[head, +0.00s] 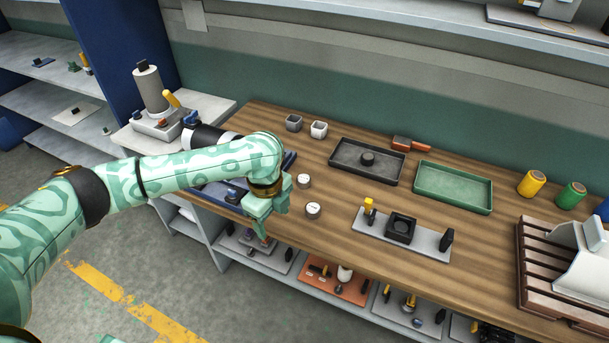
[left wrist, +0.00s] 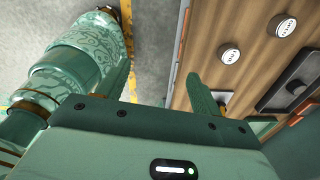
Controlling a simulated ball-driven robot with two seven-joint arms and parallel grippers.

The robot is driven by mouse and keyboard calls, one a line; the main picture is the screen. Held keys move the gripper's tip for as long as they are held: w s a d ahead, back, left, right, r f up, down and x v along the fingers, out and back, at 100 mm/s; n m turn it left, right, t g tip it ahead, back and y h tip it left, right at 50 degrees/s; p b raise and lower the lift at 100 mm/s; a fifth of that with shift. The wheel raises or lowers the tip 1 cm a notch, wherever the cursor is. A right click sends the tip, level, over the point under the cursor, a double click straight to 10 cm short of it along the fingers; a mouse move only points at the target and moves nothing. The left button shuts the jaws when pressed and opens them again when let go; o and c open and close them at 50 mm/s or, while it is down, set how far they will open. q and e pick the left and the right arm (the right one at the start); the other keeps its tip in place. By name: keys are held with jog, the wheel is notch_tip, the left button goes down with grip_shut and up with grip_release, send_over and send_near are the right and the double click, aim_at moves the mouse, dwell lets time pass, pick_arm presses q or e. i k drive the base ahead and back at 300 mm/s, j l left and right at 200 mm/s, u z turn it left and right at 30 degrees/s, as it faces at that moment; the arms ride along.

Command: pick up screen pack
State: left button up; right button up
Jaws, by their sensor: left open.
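My left gripper (head: 266,222) is open and empty, pointing down at the front edge of the wooden bench. In the left wrist view one finger (left wrist: 205,100) shows clearly. Just right of it in the head view lie two small round white-topped pieces with dark markings, one farther back (head: 303,181) and one nearer the front edge (head: 313,210). A black tray (head: 343,171) behind them holds a small dark round piece (head: 367,158). I cannot tell for certain which piece is the screen pack. My right gripper is not in view.
A slatted brown rack (head: 540,275) stands at right. Lower shelves hold tools.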

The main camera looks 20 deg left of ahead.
aim_at(303, 180)
jog(key=i, duration=0.95)
